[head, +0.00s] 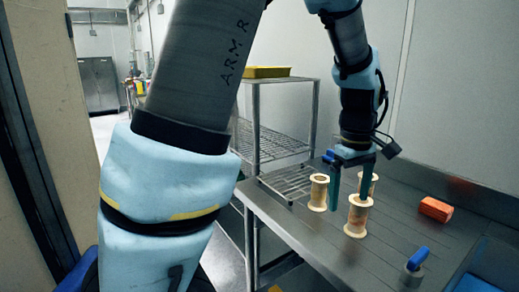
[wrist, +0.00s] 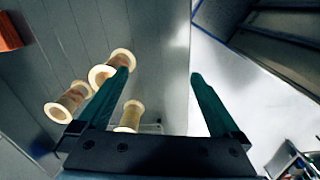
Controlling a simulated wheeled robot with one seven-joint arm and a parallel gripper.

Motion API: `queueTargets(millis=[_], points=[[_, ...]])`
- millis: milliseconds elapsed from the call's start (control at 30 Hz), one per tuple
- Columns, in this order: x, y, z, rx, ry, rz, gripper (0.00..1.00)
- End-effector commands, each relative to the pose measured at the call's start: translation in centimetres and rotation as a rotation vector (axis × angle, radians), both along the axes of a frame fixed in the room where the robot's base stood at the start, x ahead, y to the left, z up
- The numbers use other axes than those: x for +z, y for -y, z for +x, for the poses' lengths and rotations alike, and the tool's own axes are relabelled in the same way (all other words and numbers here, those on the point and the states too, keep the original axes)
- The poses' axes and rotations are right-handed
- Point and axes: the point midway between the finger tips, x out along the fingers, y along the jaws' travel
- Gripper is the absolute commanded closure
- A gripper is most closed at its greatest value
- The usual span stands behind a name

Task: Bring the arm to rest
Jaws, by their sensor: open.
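Several pale wooden spools stand close by on the table: one spool (head: 319,192) at the left, one spool (head: 358,216) in front, and one spool (head: 374,184) behind, partly hidden by a finger. In the wrist view the left finger overlaps the spools; I cannot tell whether it touches any.
An orange block (head: 435,209) lies to the right on the table. A blue-handled grey object (head: 414,268) stands at the front right. A wire shelf rack (head: 270,145) with a yellow tray (head: 266,72) stands behind left. The wall is close behind the table.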

Motion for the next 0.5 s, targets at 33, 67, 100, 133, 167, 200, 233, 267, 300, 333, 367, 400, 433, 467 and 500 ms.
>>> queueTargets(millis=[33,67,100,133,167,200,233,267,300,333,367,400,433,467,500], points=[[-0.3,-2.9,1.1,-0.019,0.004,-0.004,0.00],[-0.5,-4.3,1.5,-0.040,0.011,-0.006,0.00],[-0.8,-6.2,2.0,-0.070,0.018,-0.008,0.00],[-1.0,-7.7,2.3,-0.091,0.025,-0.008,0.00],[-1.2,-9.1,2.5,-0.115,0.031,-0.008,0.00],[-1.5,-11.0,2.7,-0.144,0.039,-0.008,0.00],[-1.7,-12.3,2.8,-0.167,0.046,-0.008,0.00],[-1.9,-13.7,2.8,-0.188,0.053,-0.006,0.00],[-2.2,-15.6,2.8,-0.220,0.063,-0.003,0.00],[-2.4,-16.9,2.7,-0.244,0.070,0.000,0.00],[-2.6,-18.2,2.5,-0.266,0.076,0.004,0.00],[-2.8,-19.8,2.2,-0.297,0.086,0.009,0.00],[-3.0,-20.9,1.9,-0.318,0.092,0.014,0.00],[-3.2,-22.0,1.7,-0.339,0.099,0.018,0.00],[-3.4,-23.2,1.3,-0.366,0.106,0.024,0.00]])
